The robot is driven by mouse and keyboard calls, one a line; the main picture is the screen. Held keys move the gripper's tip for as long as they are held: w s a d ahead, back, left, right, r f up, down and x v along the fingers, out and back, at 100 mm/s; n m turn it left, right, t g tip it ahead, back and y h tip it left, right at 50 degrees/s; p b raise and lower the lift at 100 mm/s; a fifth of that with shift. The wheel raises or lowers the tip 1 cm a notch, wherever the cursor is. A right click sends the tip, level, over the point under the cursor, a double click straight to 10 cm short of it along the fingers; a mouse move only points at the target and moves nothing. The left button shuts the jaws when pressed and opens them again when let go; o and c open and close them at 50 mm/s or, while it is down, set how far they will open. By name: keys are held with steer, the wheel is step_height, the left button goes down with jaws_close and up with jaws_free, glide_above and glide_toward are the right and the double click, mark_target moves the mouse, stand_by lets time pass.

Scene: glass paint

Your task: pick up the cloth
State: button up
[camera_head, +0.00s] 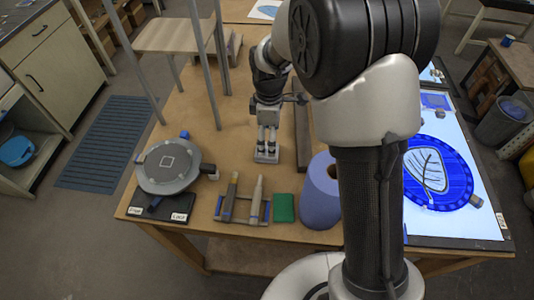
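A small green folded block that looks like the cloth (284,208) lies on the wooden table near its front edge. It is between a brush rack and a blue roll. My gripper (267,152) points down over the middle of the table, behind the green piece and apart from it. Its grey fingers show, but the view is too small to tell how far apart they are or whether anything is between them.
The blue roll (320,192) stands close right of the green piece. The rack (245,207) holding brushes is close left. A round grey turntable (169,166) sits at the left edge. A light panel (474,205) with a blue leaf-patterned disc (436,172) is at right.

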mark_target(267, 150)
steer(key=f, duration=0.1)
steer(key=f+b, duration=0.1)
steer(key=f, duration=0.3)
steer(key=shift+s+a+f+b, duration=0.15)
steer(key=shift+s+a+b, duration=0.15)
steer(key=shift+b, duration=0.1)
steer(key=c, duration=1.1)
